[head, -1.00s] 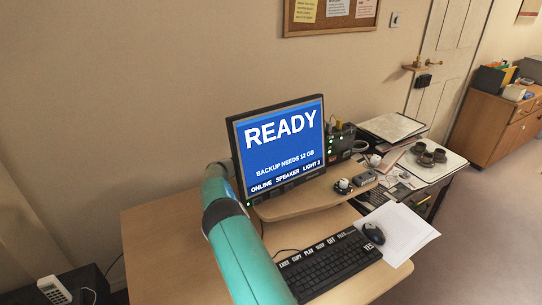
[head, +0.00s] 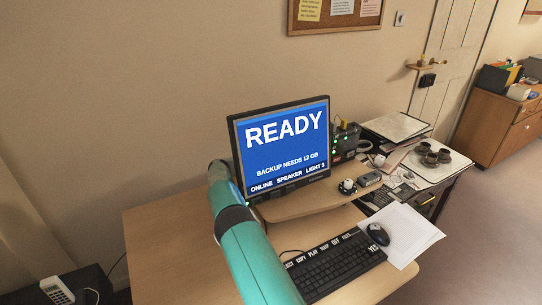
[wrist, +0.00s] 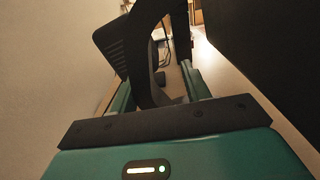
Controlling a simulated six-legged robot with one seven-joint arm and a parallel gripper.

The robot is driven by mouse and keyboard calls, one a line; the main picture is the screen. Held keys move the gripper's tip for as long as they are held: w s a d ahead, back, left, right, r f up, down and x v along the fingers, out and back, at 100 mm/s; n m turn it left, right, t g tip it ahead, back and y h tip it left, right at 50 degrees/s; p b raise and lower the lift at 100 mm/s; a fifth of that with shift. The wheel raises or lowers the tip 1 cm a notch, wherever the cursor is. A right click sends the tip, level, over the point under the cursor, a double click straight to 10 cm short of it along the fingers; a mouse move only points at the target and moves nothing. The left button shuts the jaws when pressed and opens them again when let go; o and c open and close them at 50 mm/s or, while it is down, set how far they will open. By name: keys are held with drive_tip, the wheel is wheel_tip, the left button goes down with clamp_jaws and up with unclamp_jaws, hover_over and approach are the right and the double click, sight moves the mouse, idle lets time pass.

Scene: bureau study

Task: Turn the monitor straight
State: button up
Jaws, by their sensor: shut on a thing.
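The monitor (head: 283,143) stands on the raised shelf of the desk, its lit blue screen reading READY. The screen faces toward the head camera, somewhat to the right. My teal arm reaches up to the monitor's left edge, and the gripper's end is hidden behind it in the head view. In the wrist view my gripper (wrist: 160,92) is shut on a black part of the monitor (wrist: 150,55), between its teal fingers. A large dark surface fills the upper right of that view. Which part is gripped is unclear.
A keyboard (head: 335,265), mouse (head: 377,234) and papers (head: 408,232) lie in front. A cup (head: 347,186) and small grey device (head: 369,179) sit on the shelf (head: 310,200), right of the monitor. A box with green lights (head: 345,142) stands behind. The desk's left side (head: 165,235) is clear.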

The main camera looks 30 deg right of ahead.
drive_tip(key=o, duration=1.3)
drive_tip(key=shift+w+r, duration=0.15)
drive_tip(key=shift+r, duration=0.1)
drive_tip(key=shift+o, duration=0.4)
drive_tip(key=shift+f, duration=0.15)
drive_tip(key=shift+a, duration=0.1)
drive_tip(key=a, duration=1.3)
drive_tip(key=shift+a, duration=0.3)
drive_tip(key=shift+w, duration=0.1)
